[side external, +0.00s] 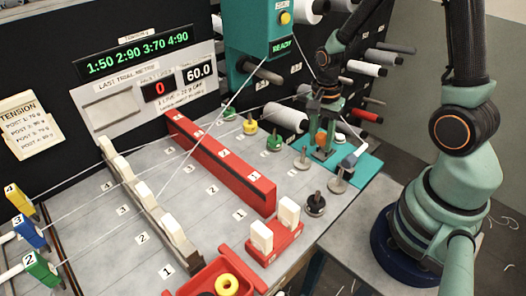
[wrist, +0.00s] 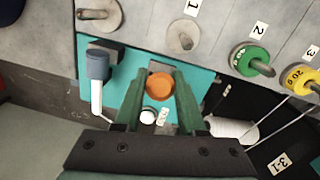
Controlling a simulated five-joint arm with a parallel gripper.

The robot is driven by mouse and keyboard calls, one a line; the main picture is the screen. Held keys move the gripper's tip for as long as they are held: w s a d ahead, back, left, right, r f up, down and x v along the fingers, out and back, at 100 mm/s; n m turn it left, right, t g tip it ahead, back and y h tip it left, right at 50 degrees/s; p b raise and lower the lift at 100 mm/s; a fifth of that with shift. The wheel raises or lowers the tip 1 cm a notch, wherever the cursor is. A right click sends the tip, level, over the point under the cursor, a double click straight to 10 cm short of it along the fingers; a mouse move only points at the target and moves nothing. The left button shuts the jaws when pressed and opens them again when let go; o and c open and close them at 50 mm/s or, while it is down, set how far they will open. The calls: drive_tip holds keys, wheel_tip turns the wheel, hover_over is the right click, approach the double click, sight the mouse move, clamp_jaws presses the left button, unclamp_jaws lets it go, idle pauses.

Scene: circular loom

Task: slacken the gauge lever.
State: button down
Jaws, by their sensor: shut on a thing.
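My gripper (wrist: 160,84) is over the teal plate (wrist: 207,82) with its fingers closed on both sides of a round orange knob (wrist: 160,86). In the side external view my gripper (side external: 322,150) points down at the plate, with the orange knob (side external: 321,138) between its fingers. A lever with a blue-grey head and white handle (wrist: 97,78) stands on the plate to the left in the wrist view, apart from my fingers. The frames do not show clearly which of these is the gauge lever. What lies under the orange knob is hidden.
A small white button (wrist: 148,116) is near my fingers. Grey posts (wrist: 184,35) and a green weight (wrist: 250,59) stand nearby. The long red bar (side external: 222,165) and the spool rack (side external: 365,68) flank the working area. White threads cross the board.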

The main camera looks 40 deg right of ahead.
drive_tip(key=shift+r, duration=0.1)
idle(0.5)
drive_tip(key=shift+d+r, duration=0.15)
drive_tip(key=shift+d, duration=0.3)
drive_tip(key=c, duration=0.5)
unclamp_jaws()
wheel_tip(320, 180, up, 12)
drive_tip(key=w, duration=0.1)
drive_tip(key=shift+d, duration=0.15)
drive_tip(key=shift+w, duration=0.1)
